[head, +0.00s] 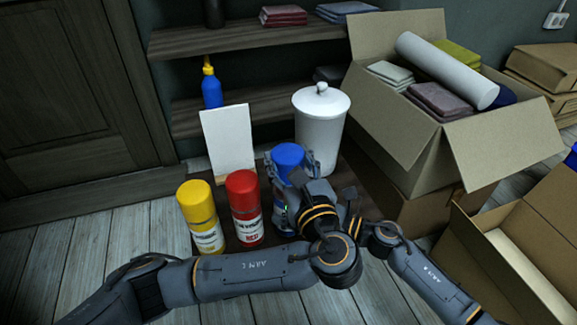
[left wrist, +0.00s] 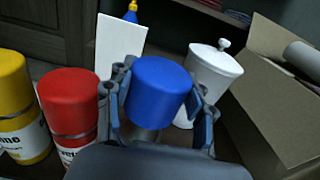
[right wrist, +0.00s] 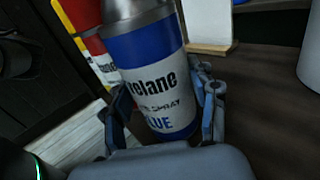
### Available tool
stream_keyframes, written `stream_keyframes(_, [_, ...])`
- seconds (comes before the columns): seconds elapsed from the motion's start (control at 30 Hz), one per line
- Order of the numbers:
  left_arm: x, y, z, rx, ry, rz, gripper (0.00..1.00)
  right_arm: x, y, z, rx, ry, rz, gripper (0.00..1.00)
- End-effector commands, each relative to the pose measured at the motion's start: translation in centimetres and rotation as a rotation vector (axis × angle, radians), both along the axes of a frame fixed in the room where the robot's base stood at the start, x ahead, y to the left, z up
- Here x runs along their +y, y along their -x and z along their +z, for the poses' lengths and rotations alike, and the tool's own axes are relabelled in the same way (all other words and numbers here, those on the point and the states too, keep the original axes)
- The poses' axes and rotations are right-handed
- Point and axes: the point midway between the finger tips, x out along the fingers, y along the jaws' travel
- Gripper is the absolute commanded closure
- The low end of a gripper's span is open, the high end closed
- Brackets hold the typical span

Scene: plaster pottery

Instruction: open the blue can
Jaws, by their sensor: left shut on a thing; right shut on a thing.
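The blue can stands upright on a dark low table, with its blue cap (head: 288,157) on top in the head view. My left gripper (left wrist: 160,86) is shut on the cap, one finger on each side. Grey metal shows just below the cap; I cannot tell if the cap is loose from it. My right gripper (right wrist: 166,98) is shut around the can's white and blue labelled body (right wrist: 165,85), below its silver shoulder. In the head view my left arm hides most of the body and my right gripper.
A red can (head: 244,208) and a yellow can (head: 202,218) stand to the left. A white panel (head: 229,145) and a lidded white jar (head: 320,122) stand behind. Open cardboard boxes (head: 440,160) fill the right side. A shelf with a blue bottle (head: 211,90) is at the back.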

Motion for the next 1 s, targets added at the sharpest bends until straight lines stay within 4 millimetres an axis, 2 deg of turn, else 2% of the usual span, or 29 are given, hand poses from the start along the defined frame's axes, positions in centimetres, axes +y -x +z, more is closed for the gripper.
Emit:
stream_keyframes(0.13, [0.0,0.0,1.6,-0.001,0.002,0.0,0.84,0.0,0.0,0.0,0.001,0.0,0.001,0.99])
stream_keyframes(0.4, [0.0,0.0,1.9,0.001,-0.001,0.001,0.84,0.0,0.0,0.0,0.001,0.0,0.001,0.99])
stream_keyframes(0.43, [0.0,0.0,1.9,0.001,-0.001,0.001,0.84,0.0,0.0,0.0,0.001,0.0,0.001,0.36])
stream_keyframes(0.53, [0.0,0.0,1.9,0.0,-0.001,0.001,0.84,0.0,0.0,0.0,0.001,0.0,0.001,0.15])
stream_keyframes(0.87, [0.0,0.0,1.9,0.0,-0.001,0.001,0.84,-0.1,0.0,0.0,0.0,0.0,0.0,0.15])
stream_keyframes(1.0, [0.0,0.0,1.8,0.0,-0.001,0.001,0.84,-1.0,0.4,-0.1,0.002,0.002,-0.001,0.15])
